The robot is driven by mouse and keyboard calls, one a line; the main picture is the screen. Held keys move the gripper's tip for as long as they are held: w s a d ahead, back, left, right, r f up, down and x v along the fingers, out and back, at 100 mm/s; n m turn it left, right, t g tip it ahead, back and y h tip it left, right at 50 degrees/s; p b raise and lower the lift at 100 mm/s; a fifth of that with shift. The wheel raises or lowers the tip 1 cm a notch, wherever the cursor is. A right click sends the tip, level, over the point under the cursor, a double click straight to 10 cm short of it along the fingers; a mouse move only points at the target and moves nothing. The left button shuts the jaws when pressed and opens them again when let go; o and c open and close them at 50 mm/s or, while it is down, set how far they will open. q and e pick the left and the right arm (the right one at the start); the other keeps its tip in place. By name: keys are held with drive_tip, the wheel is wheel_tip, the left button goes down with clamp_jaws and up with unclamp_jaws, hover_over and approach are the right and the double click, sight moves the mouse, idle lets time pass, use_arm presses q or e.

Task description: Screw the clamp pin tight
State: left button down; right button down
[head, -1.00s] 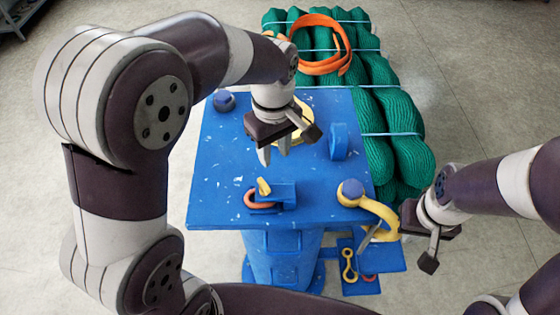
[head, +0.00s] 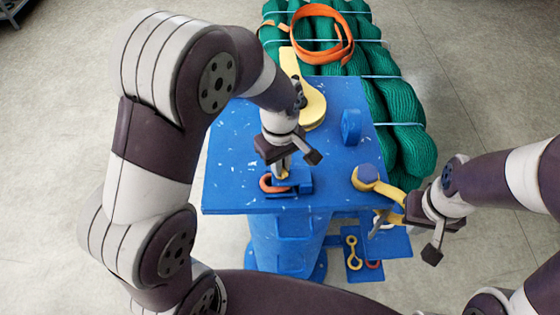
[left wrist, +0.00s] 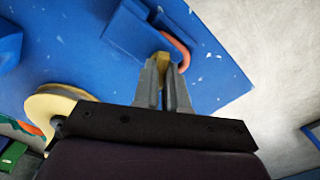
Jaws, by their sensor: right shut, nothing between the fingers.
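The clamp pin, a yellow flat-headed pin, sits in a blue block (head: 302,187) on the blue table; its head shows in the left wrist view (left wrist: 162,60). An orange-red shackle (head: 268,185) lies beside it and also shows in the left wrist view (left wrist: 178,45). My left gripper (head: 283,172) points down over the block. In the left wrist view its two fingertips (left wrist: 162,75) are close together, one on each side of the yellow head. The pin's lower part is hidden. My right gripper (head: 384,217) is shut and empty beside the table's right edge.
A lower shelf (head: 388,243) holds small hardware. Green nets (head: 395,100) with an orange strap (head: 330,52) lie behind.

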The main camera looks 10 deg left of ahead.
use_arm(q)
drive_tip(key=shift+r+m, duration=0.1)
drive_tip(key=shift+m, duration=0.2)
drive_tip(key=shift+w+d+r+m, duration=0.1)
drive_tip(key=shift+w+m, duration=0.05)
drive_tip(key=shift+m, duration=2.55)
drive_tip(key=c, duration=1.2)
unclamp_jaws()
drive_tip(key=shift+s, duration=0.25)
